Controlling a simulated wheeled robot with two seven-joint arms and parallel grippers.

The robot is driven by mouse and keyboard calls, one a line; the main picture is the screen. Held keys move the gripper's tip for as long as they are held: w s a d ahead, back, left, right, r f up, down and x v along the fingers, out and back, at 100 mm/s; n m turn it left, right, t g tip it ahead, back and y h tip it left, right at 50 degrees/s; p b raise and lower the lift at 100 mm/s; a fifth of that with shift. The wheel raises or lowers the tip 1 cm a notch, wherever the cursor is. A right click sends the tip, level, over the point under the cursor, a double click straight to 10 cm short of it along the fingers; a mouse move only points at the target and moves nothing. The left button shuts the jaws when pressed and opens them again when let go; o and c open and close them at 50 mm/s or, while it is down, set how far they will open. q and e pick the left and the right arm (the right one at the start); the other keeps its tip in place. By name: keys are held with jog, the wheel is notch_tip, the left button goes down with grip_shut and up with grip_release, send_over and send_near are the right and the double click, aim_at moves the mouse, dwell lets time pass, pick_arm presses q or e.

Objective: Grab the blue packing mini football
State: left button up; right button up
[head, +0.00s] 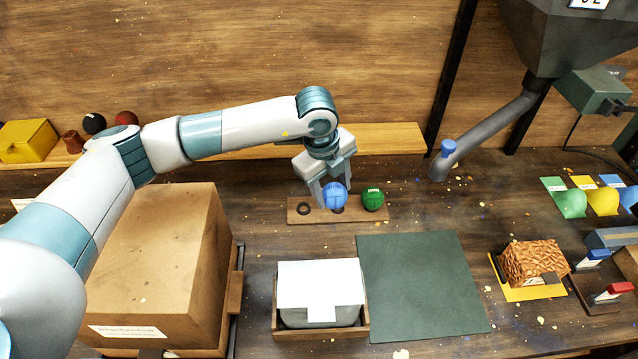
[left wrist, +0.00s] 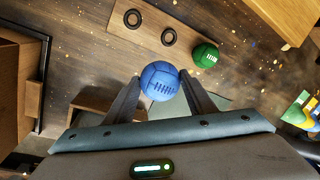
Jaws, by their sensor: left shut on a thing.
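The blue mini football (head: 335,196) is a small round ball with stitched lacing. My left gripper (head: 330,194) is shut on it, with a finger on either side. In the left wrist view the blue ball (left wrist: 160,81) sits between the two fingertips (left wrist: 160,88). It appears held above or at the wooden holder (head: 297,217), which shows two dark ring seats in the left wrist view; I cannot tell the exact height from the head view. A green ball (head: 373,199) sits at the holder's right end. My right gripper is not in view.
A large cardboard box (head: 165,255) stands at left. A tray with a white-covered bin (head: 320,283) and a dark green mat (head: 425,285) lie in front of the holder. A brown textured block (head: 533,262) lies farther right.

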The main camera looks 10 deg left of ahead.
pick_arm(q)
jog(key=shift+s+d+r, duration=0.25)
jog(key=shift+d+r, duration=0.1)
jog(key=shift+d, duration=0.15)
dwell(0.4)
